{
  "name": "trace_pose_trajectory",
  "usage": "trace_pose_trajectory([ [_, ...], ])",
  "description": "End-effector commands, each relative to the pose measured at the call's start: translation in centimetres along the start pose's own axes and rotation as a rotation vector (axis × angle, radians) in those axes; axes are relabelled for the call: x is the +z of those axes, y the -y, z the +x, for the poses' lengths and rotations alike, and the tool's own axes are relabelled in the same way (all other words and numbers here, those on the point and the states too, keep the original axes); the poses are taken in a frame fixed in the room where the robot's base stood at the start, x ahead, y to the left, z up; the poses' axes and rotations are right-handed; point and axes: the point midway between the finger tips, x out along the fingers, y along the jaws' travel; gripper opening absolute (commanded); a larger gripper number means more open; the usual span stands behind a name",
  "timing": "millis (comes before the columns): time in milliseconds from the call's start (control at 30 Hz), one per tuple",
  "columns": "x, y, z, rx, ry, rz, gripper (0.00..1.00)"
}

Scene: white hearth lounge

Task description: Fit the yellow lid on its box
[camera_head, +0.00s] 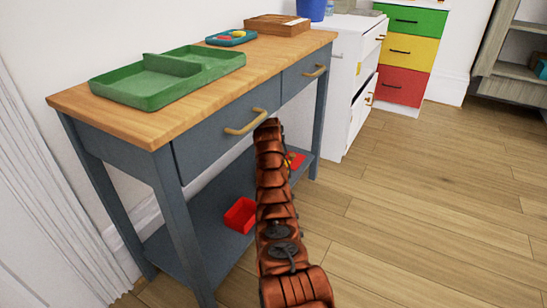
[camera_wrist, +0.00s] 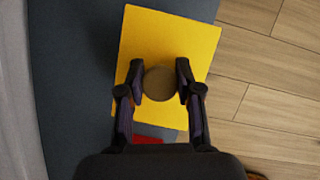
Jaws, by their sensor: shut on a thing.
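The yellow lid (camera_wrist: 165,50) is a flat square plate with a round brown knob (camera_wrist: 160,83) in its middle. In the wrist view my gripper (camera_wrist: 161,82) is shut on the knob, with a finger on each side. The lid is slightly turned in the picture. It hides what lies under it. A bit of red (camera_wrist: 149,140) shows past its near edge; I cannot tell what it belongs to. In the head view a red open box (camera_head: 241,215) stands on the low blue-grey shelf (camera_head: 200,240). My arm hides my gripper there.
A small red and yellow thing (camera_head: 296,159) shows beside my arm at the shelf's far end. The wooden tabletop (camera_head: 160,125) above holds a green tray (camera_head: 165,85). Table legs and drawers bound the shelf. Wooden floor (camera_head: 420,220) is clear at right.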

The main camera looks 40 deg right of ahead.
Motion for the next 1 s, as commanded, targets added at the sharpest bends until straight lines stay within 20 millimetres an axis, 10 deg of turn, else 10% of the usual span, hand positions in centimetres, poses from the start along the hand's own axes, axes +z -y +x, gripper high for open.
trace_pose_trajectory([
  [1000, -1.1, -0.4, 2.4, 0.001, 0.003, -0.004, 0.00],
])
